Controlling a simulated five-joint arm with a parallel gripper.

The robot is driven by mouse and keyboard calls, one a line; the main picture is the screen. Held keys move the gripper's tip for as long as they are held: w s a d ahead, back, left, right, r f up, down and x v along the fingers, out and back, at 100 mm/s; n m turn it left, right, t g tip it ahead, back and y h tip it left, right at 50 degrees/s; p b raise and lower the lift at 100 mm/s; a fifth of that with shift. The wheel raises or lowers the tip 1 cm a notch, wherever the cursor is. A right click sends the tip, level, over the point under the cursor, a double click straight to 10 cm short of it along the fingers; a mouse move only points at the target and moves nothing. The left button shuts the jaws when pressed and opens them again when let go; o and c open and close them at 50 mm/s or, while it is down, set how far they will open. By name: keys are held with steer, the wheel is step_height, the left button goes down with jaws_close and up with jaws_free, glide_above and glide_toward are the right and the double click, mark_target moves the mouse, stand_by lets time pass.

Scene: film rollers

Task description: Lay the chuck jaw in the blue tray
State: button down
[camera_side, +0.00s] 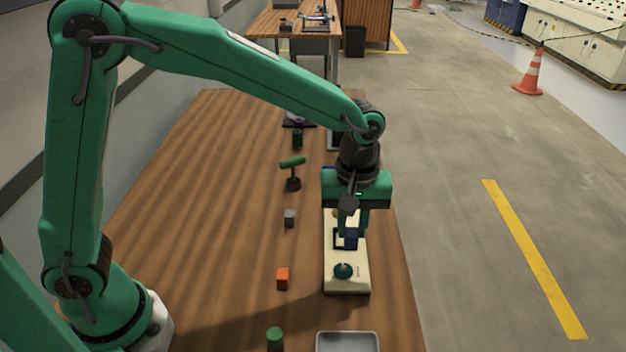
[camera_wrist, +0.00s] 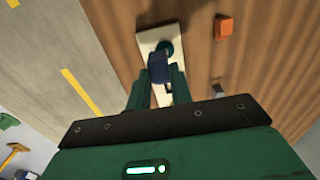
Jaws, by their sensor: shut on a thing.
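My gripper (camera_side: 353,230) is low over the cream board, shut on a small dark blue block (camera_side: 351,240). In the wrist view the block (camera_wrist: 158,68) sits between the fingertips of my gripper (camera_wrist: 160,82). I cannot tell whether this block is the chuck jaw. A small grey block (camera_side: 289,218), also possibly a jaw, stands on the bench left of the board.
The cream board (camera_side: 347,284) carries a dark green knob (camera_side: 343,270). An orange block (camera_side: 283,278), a green cylinder (camera_side: 275,338) and a green-topped stand (camera_side: 292,172) lie to its left. A grey tray (camera_side: 347,336) is at the front. The bench's left side is clear.

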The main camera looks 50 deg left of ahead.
steer(key=w+a, duration=1.7)
steer(key=w, duration=0.1)
steer(key=shift+f, duration=0.2)
steer(key=shift+w, duration=0.1)
steer(key=w+a+f, duration=0.1)
steer(key=a+f, duration=0.1)
steer(key=a, duration=0.1)
steer(key=w+a+f, duration=0.2)
steer(key=a, duration=0.2)
steer(key=w+a+f, duration=0.1)
steer(key=a+f, duration=0.2)
steer(key=shift+w+a, duration=0.25)
steer(key=shift+a, duration=0.1)
steer(key=shift+f, duration=2)
steer(key=shift+f, duration=0.1)
steer(key=c, duration=1.3)
jaws_free()
